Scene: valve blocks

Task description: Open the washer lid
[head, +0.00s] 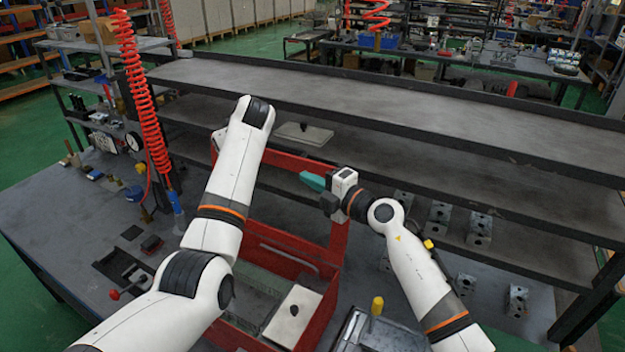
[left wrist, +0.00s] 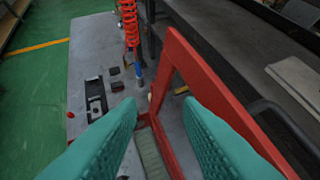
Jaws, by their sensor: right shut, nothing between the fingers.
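The washer is a red open-topped box (head: 262,335) on the bench in the head view, partly hidden by my left arm. A red frame, seemingly its lid (head: 300,256), stands raised at the box's back; it also shows tilted in the left wrist view (left wrist: 222,108). My left gripper (left wrist: 160,125) is open, its teal fingers wide apart, with the washer's red edge beyond and between them. I see no contact. In the head view it is hidden behind my arm. My right gripper (head: 312,181) is shut and empty, pointing left near the frame's top corner.
A white block with a dark knob (head: 293,312) sits in the red box. Several metal valve blocks (head: 479,230) stand to the right. A grey shelf (head: 400,95) runs behind. A red coiled hose (head: 140,90) hangs at the left.

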